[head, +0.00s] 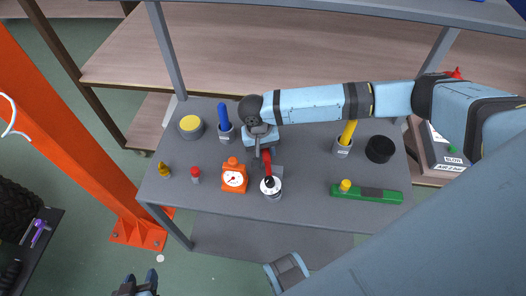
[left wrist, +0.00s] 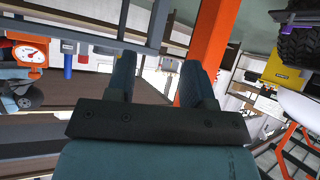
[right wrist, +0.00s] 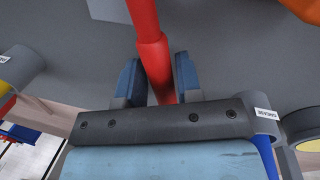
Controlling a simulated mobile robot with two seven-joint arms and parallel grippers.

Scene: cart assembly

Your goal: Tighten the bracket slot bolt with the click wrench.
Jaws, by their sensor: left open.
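A red tool (head: 267,158), possibly the click wrench, stands upright at a small grey and white cup (head: 272,193) near the table's front middle. My right gripper (head: 264,146) is at its upper part. In the right wrist view the red shaft (right wrist: 153,55) fills the gap between the fingers (right wrist: 157,78), which appear shut on it. A black part shows at its lower end. My left gripper (head: 140,283) is open and empty, low in front of the table; its fingers (left wrist: 158,80) also show in the left wrist view. I cannot make out the bracket slot bolt.
The grey table (head: 310,190) also holds an orange gauge (head: 234,176), blue (head: 224,117) and yellow (head: 348,132) handles in cups, a black cylinder (head: 379,149), a green bar (head: 367,194) and a yellow-topped tub (head: 191,126). An orange post (head: 80,110) stands left.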

